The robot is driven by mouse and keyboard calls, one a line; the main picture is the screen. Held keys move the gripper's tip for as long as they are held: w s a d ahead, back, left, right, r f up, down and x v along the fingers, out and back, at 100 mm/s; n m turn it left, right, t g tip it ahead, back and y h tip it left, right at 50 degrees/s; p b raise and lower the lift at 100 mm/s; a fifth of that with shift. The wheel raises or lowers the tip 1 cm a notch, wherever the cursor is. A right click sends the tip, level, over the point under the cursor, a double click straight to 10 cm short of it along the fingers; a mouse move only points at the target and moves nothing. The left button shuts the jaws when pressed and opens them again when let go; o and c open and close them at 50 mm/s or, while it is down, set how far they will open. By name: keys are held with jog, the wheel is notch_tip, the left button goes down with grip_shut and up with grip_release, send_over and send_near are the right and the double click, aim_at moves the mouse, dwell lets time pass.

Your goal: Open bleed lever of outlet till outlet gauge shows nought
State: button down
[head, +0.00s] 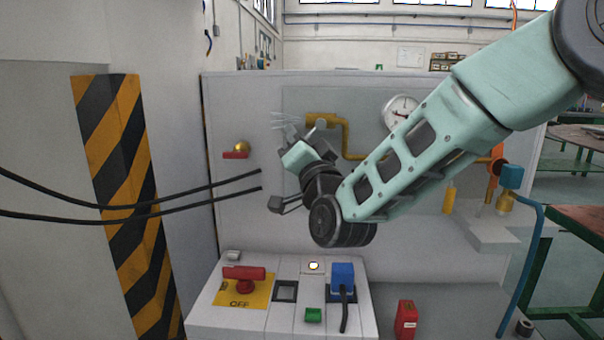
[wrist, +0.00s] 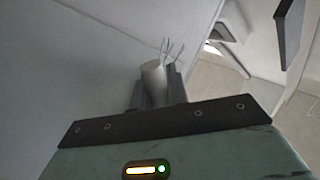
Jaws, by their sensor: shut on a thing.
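My gripper (wrist: 158,84) is shut on a pale, whitish cylinder (wrist: 153,75). Thin pale prongs (wrist: 172,48) stand out past the fingertips. In the head view my gripper (head: 308,133) is in front of the grey panel, beside the yellow pipe (head: 345,138), and hides part of that area. I cannot tell whether the pale cylinder is the bleed lever. A round white gauge (head: 402,109) is on the panel to the right, partly behind my arm; its reading is too small to tell. A red lever with a brass knob (head: 237,153) is on the panel's left, apart from my gripper.
A control box (head: 250,325) with a red switch (head: 244,273) marked OFF and a blue plug (head: 342,278) stands below. Black cables (head: 130,205) cross at left, past a striped pillar (head: 120,170). A red box (head: 406,318) and blue hose (head: 535,250) are at right.

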jog(key=r+m+t+h+b, duration=0.1)
jog(key=m+h+b, duration=0.2)
jog(key=m+b, duration=0.1)
jog(key=r+m+t+h+b, duration=0.1)
jog(key=m+h+b, duration=0.2)
jog(key=m, duration=0.3)
jog(key=r+m+t+h+b, duration=0.1)
jog(key=m+h+b, duration=0.2)
jog(key=m+b, duration=0.2)
jog(key=shift+a+r+t+h, duration=0.35)
jog(key=shift+r+t+h, duration=0.05)
jog(key=shift+r, duration=0.1)
jog(key=c, duration=1.4)
grip_release()
jog(key=shift+o, duration=0.2)
jog(key=v, duration=1.7)
jog(key=shift+s+p, duration=0.2)
jog(key=shift+p, duration=0.25)
